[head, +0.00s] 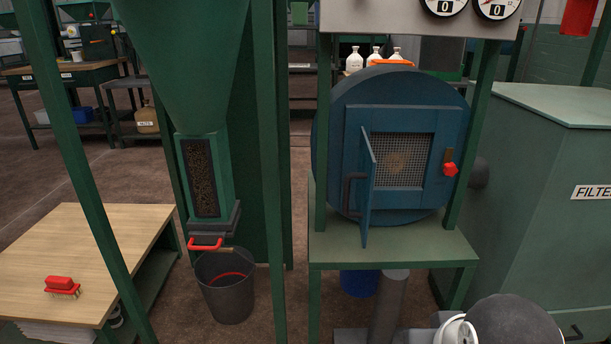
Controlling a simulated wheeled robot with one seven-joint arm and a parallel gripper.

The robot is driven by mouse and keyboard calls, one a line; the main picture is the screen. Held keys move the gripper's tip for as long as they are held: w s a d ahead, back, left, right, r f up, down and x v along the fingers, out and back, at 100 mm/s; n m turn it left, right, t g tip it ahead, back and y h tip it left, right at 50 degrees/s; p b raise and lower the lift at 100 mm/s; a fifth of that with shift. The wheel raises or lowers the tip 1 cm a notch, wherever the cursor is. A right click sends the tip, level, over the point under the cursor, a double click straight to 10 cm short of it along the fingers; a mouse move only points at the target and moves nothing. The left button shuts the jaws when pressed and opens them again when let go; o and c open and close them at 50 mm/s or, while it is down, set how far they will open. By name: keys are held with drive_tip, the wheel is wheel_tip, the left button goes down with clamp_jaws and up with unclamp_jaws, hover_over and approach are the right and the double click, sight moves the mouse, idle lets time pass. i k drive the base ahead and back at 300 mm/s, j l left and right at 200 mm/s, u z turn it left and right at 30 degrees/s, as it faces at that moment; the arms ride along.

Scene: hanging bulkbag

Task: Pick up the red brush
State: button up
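The red brush (61,286) lies on the light wooden table (120,235) at the lower left, near the table's front left part. It has a red block-shaped top, and short bristles seem to show beneath it. Nothing touches it from above. My gripper's fingers are not in view. A dark rounded part and a pale ring at the lower right edge may belong to my arm, but I cannot tell.
A dark bucket (226,287) stands on the floor under the green hopper (185,60). A blue drum-shaped housing (395,95) with an open door (368,190) sits right of centre.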

sight(60, 286)
drive_tip(key=i+j+u, duration=0.1)
drive_tip(key=u, duration=1.85)
